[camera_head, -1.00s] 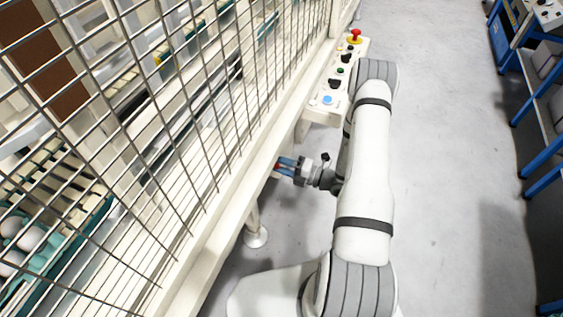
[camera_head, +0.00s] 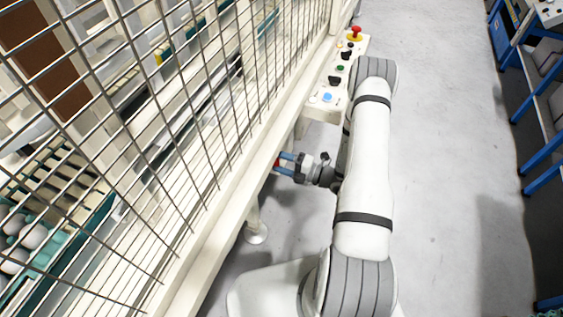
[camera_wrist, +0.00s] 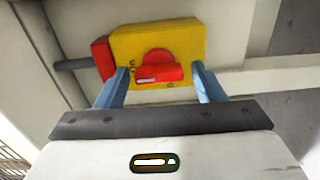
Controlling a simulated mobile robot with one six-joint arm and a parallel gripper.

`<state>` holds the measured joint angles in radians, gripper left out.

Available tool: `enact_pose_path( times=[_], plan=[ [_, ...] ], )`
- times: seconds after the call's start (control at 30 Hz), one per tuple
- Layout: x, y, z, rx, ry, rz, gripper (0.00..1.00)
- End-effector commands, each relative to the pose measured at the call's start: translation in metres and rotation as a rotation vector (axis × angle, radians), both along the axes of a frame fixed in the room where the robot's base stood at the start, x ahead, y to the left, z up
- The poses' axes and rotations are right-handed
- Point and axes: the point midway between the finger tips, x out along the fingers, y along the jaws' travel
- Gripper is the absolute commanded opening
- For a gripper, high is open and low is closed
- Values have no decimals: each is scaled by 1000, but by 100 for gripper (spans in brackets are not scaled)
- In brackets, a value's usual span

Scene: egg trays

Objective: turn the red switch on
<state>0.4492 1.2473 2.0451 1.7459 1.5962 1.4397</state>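The red switch (camera_wrist: 160,68) is a round rotary knob with a bar handle on a yellow plate (camera_wrist: 190,38). In the wrist view its handle lies nearly level, with a white mark at its left end. My gripper (camera_wrist: 161,72) is open, with one blue finger on each side of the knob and a small gap showing on both sides. I cannot tell how deep the fingertips reach. In the head view my gripper (camera_head: 280,163) points left under the machine's frame, with a bit of red at its fingertips.
A control panel (camera_head: 326,108) with several buttons and a red emergency stop (camera_head: 355,32) lies beyond my arm. A wire mesh fence (camera_head: 190,130) runs along the left. Eggs (camera_head: 30,237) lie behind it. The grey floor at right is clear up to blue-legged benches (camera_head: 545,143).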

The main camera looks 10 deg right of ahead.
Motion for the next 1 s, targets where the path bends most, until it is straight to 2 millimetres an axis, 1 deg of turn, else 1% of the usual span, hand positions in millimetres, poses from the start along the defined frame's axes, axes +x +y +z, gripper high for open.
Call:
enact_pose_path(
  times=[0.27, 0.37, 0.73, 0.83, 1.0],
  plan=[
    [0, -1, 1, 0, -2, -1, 67],
    [-2, -5, 1, 0, -2, -3, 67],
    [-35, -51, 1, 0, -1, -6, 67],
    [-41, -59, 0, -1, -1, -4, 67],
    [-46, -64, 0, -1, -1, -1, 67]
  ],
)
